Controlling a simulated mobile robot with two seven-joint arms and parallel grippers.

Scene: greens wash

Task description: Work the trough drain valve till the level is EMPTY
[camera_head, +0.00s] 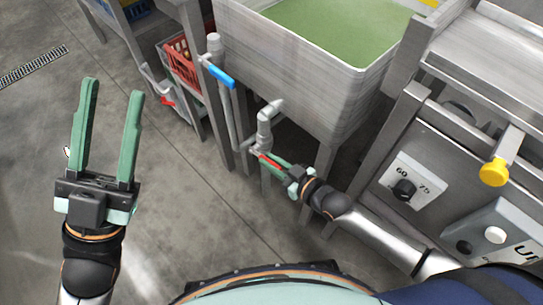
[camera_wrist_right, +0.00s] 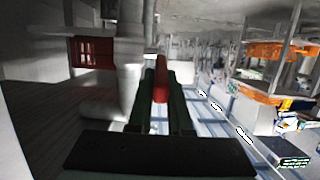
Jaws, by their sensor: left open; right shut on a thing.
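The steel trough (camera_head: 300,72) stands at the top centre of the head view, with green water (camera_head: 325,28) in it. A grey drain pipe (camera_head: 264,130) comes out below its front side. My right gripper (camera_head: 268,160) is shut on a red valve handle (camera_head: 264,158) at that pipe. In the right wrist view the red handle (camera_wrist_right: 160,80) sits between the two dark fingers, beside the pale pipe (camera_wrist_right: 130,60). My left gripper (camera_head: 110,100) is open and empty over the floor at the left, away from the trough.
A blue-handled valve (camera_head: 222,77) is on a standing pipe left of the trough. A red crate (camera_head: 182,62) sits on a rack behind it. A panel with a black knob (camera_head: 403,190) and a yellow knob (camera_head: 494,172) are at the right.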

